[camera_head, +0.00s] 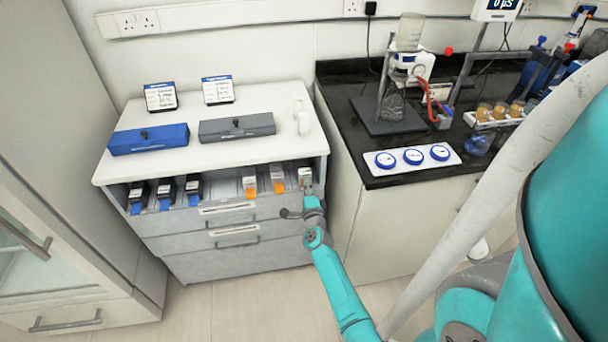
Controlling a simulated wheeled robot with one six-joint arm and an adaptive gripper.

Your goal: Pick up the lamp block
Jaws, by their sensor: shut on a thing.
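My gripper (309,190) is at the right end of the open top drawer (222,199). It is shut on the rightmost white block (305,173), which I take to be the lamp block, though its label is too small to read. The block is upright, and its lower part is hidden by my gripper. Whether it touches the drawer floor cannot be told. Two similar white blocks with orange bases, a middle one (278,176) and a left one (249,185), stand to its left in the drawer.
Several black blocks with blue bases (166,190) stand at the drawer's left. The white cabinet top (210,165) overhangs the drawer's back and carries a blue case (149,140) and a grey case (237,127). A black bench (345,130) with glassware is at right.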

